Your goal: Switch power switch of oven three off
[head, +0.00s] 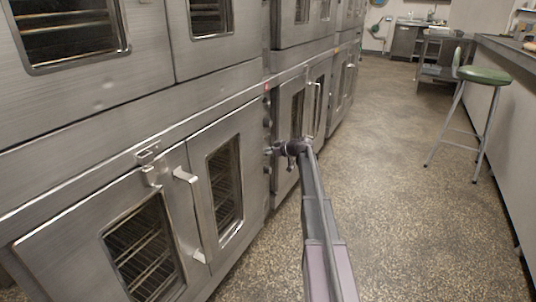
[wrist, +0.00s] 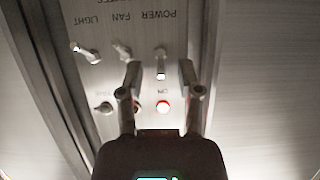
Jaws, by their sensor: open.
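The power switch (wrist: 161,60) is a small metal toggle under the upside-down POWER label in the wrist view. Its lever points toward the bottom of that picture. In the head view my gripper (head: 271,151) is at the narrow panel between two ovens, and the switch is too small to make out. The oven's number is not readable.
A fan switch (wrist: 122,51) and a light switch (wrist: 87,53) sit to the left on the same panel, with a knob (wrist: 103,107) below them. Oven doors (head: 225,185) with protruding handles flank the panel. The speckled floor (head: 390,160) is clear up to a green stool (head: 484,76).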

